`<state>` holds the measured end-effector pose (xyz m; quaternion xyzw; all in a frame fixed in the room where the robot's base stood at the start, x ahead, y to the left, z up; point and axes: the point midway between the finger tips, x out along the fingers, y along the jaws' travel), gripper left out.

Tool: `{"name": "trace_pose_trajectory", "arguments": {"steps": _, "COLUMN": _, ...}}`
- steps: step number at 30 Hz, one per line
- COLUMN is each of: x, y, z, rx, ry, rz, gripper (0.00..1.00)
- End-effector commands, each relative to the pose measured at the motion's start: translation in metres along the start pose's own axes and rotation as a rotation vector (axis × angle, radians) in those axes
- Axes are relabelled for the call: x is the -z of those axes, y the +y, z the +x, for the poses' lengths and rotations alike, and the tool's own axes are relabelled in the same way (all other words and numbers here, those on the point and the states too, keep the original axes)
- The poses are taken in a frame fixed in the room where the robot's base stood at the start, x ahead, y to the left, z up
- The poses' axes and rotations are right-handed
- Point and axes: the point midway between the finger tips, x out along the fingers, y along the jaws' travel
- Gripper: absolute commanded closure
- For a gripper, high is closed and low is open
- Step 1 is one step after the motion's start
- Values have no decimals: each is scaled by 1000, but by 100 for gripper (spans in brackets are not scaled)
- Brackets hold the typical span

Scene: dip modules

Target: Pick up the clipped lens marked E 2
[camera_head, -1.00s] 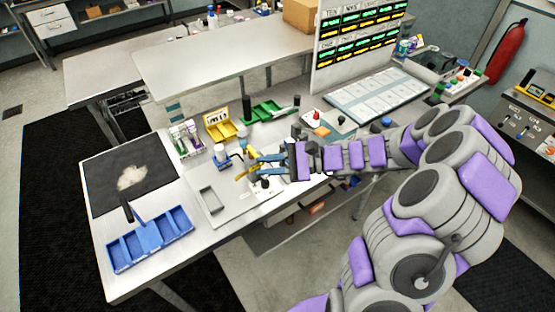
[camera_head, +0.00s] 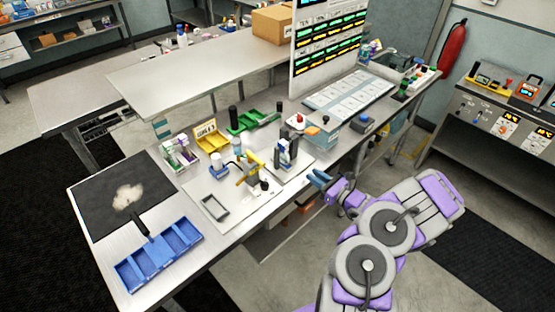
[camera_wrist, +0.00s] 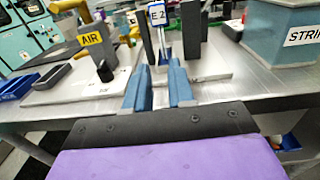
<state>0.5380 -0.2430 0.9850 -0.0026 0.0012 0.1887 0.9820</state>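The clipped lens marked E 2 shows in the wrist view as a white label with a blue edge (camera_wrist: 157,16). It stands upright between dark posts (camera_wrist: 190,30) on a pale board, and its lower part is partly hidden. In the head view the same posts and a small blue-and-white piece (camera_head: 285,156) stand at the board's right end. My gripper (camera_wrist: 160,86) has its two blue fingers apart with nothing between them, pointing at the E 2 piece from a short distance. In the head view my gripper (camera_head: 318,180) is by the table's front edge, right of the posts.
A yellow tool marked AIR (camera_wrist: 91,39) stands left of the posts. A grey-blue block with a partly cut-off "STRI" label (camera_wrist: 285,32) stands to the right. A blue divided tray (camera_head: 160,256) and a dark mat (camera_head: 95,210) lie at the left. The floor before the table is open.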

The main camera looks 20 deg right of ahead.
Motion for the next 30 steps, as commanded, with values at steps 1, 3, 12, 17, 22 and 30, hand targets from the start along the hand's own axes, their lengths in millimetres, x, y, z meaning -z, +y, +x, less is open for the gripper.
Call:
{"name": "trace_pose_trajectory", "arguments": {"steps": 1, "x": 2, "y": 1, "z": 11, "rx": -5, "ry": 0, "rz": 0, "gripper": 77}}
{"name": "trace_pose_trajectory", "arguments": {"steps": 3, "x": 2, "y": 2, "z": 25, "rx": -7, "ry": 0, "rz": -1, "gripper": 77}}
{"name": "trace_pose_trajectory", "arguments": {"steps": 12, "x": -2, "y": 15, "z": 86, "rx": -7, "ry": 5, "rz": -15, "gripper": 77}}
{"name": "trace_pose_trajectory", "arguments": {"steps": 17, "x": -3, "y": 13, "z": 101, "rx": -4, "ry": 3, "rz": -13, "gripper": 77}}
{"name": "trace_pose_trajectory", "arguments": {"steps": 22, "x": 0, "y": 7, "z": 108, "rx": -5, "ry": 2, "rz": -6, "gripper": 77}}
{"name": "trace_pose_trajectory", "arguments": {"steps": 30, "x": 8, "y": 10, "z": 149, "rx": -6, "ry": 12, "rz": -7, "gripper": 77}}
